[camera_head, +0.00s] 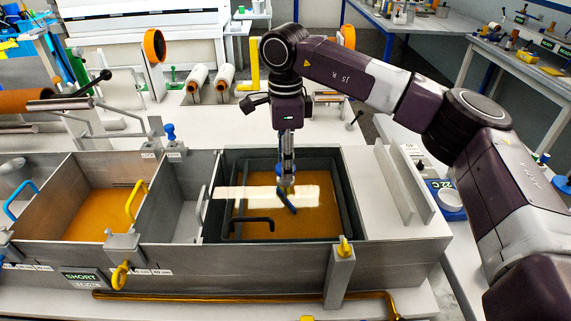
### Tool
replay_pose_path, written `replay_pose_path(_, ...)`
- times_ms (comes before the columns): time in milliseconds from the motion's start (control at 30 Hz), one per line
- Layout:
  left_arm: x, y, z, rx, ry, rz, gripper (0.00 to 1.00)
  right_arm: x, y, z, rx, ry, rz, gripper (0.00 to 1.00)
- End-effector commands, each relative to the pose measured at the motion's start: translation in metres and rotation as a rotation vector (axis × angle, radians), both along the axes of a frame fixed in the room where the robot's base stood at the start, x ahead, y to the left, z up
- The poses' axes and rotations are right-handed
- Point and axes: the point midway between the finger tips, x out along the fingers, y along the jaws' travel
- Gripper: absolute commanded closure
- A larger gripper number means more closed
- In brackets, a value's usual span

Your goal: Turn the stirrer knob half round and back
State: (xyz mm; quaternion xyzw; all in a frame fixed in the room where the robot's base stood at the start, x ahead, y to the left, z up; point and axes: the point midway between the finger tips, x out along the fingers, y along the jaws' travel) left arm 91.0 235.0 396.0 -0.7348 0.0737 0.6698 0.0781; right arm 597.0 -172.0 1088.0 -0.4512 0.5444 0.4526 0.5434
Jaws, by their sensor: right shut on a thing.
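The stirrer knob (290,204) shows as a slanted dark blue bar over the right-hand bath. My right gripper (287,184) points straight down from above and is shut on the knob. The fingers hide the upper part of the knob, and its shaft cannot be made out. A black bent bar (251,221) lies across the amber resin (305,220) to the left of the knob. My left gripper is out of view.
A second amber bath (98,215) with a yellow handle (132,203) lies to the left. Upright grey plates (405,180) stand at the right. Orange-ended rollers stand behind.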

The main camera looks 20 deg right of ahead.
Motion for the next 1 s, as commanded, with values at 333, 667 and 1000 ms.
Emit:
replay_pose_path(333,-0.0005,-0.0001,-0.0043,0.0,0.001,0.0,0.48,0.0019,0.0003,0.0024,0.002,-0.008,0.327,0.9)
replay_pose_path(667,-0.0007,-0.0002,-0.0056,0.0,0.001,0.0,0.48,0.0018,0.0003,0.0029,0.002,-0.009,0.638,0.9)
replay_pose_path(1000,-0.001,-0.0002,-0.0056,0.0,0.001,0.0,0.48,0.0018,0.0003,0.003,0.002,-0.009,0.902,0.9)
